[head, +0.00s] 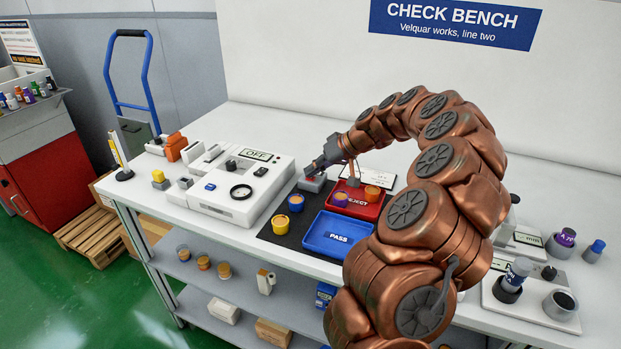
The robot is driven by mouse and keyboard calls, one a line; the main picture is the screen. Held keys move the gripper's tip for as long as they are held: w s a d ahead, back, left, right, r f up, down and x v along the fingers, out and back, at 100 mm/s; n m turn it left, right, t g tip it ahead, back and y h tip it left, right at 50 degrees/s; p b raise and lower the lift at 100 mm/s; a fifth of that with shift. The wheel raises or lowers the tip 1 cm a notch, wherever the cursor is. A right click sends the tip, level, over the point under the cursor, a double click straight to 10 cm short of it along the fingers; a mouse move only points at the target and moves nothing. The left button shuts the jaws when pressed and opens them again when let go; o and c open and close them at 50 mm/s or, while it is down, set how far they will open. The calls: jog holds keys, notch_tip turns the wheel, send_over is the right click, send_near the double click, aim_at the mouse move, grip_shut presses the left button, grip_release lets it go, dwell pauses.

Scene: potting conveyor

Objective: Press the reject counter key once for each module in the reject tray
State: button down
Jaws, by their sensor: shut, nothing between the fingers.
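The red reject tray (362,211) lies on the dark mat, partly hidden behind my arm. My arm may hide more of the tray. A small grey box (313,185), seemingly the reject counter, stands at the tray's back left. My gripper (311,171) is shut and empty, its tips right over this box. I cannot tell whether they touch the key, and they cover most of it. No count is readable.
A blue PASS tray (338,235) is empty in front of the reject tray. A white tester (238,187) reading OFF stands left. My arm fills the right side; cups and instruments stand beyond it.

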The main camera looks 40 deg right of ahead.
aim_at(313, 178)
dwell(0.5)
jog(key=shift+r, duration=0.75)
jog(key=shift+r, duration=0.1)
jog(key=shift+r+p, duration=0.4)
jog(key=shift+r, duration=2)
